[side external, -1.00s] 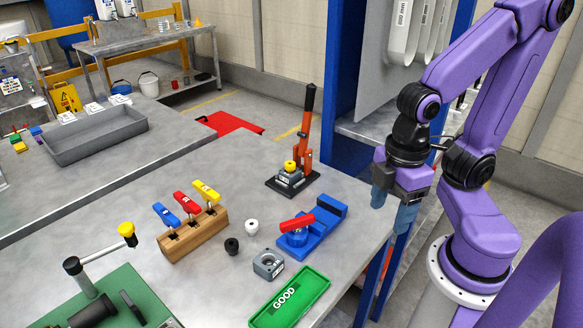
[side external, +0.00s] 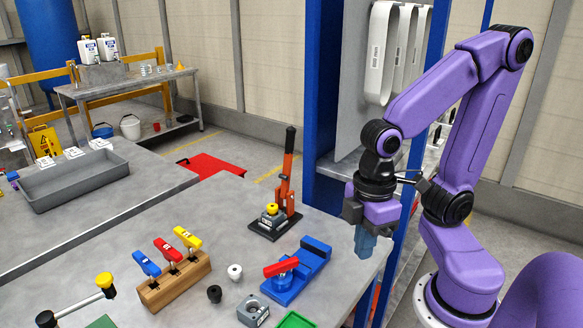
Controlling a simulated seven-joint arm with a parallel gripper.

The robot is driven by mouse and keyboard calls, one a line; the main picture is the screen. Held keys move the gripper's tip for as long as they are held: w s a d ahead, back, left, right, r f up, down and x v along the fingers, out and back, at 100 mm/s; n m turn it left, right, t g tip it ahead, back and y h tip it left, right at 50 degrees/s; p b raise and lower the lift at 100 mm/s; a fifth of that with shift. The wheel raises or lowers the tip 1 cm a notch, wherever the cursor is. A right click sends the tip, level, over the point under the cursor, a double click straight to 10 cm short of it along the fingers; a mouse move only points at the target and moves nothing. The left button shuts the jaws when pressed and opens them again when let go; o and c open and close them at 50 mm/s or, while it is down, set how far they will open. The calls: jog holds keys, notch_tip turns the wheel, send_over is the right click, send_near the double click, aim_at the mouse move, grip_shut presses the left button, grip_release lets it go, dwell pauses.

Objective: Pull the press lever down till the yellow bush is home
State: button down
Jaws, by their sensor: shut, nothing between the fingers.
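The press (side external: 275,226) stands on a black base near the back right edge of the bench. Its orange lever (side external: 286,178) with a black grip stands nearly upright, tilted slightly right. The yellow bush (side external: 271,209) sits on top of the grey block (side external: 272,219) in the press; how deep it sits is too small to tell. My gripper (side external: 364,242) points down at the bench's right edge, to the right of the press and clear of the lever. Its blue fingers are shut with nothing held.
A blue fixture with a red handle (side external: 282,267) lies in front of the press. A wooden block (side external: 176,281) with blue, red and yellow handles stands to the left. A blue rack post (side external: 322,105) rises behind my gripper. Bench surface left of the press is clear.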

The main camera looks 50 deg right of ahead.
jog(key=w+d+r+m+y, duration=0.1)
jog(key=w+d+r+m, duration=0.15)
jog(key=w, duration=0.45)
jog(key=w+d+r+m+y, duration=0.2)
jog(key=w+d+m, duration=0.15)
jog(key=w, duration=0.45)
jog(key=w+d+r+m+y, duration=0.1)
jog(key=w+d+r+m, duration=0.15)
jog(key=w, duration=0.45)
jog(key=w+d+r+m+t, duration=0.1)
jog(key=w+d+r+t, duration=0.1)
jog(key=d, duration=0.7)
jog(key=w+d+r+m+t, duration=0.1)
jog(key=w+d+m+t, duration=0.1)
jog(key=d, duration=0.7)
jog(key=w+d+r+m+t, duration=0.1)
jog(key=w+d+r+t, duration=0.1)
jog(key=d, duration=0.8)
jog(key=w+a+f, duration=0.5)
jog(key=a+f, duration=0.2)
jog(key=a, duration=0.1)
jog(key=shift+w+a+y, duration=0.15)
jog(key=shift+w+y, duration=0.05)
jog(key=shift+y, duration=0.1)
jog(key=shift+a+r, duration=0.1)
jog(key=shift+a, duration=0.05)
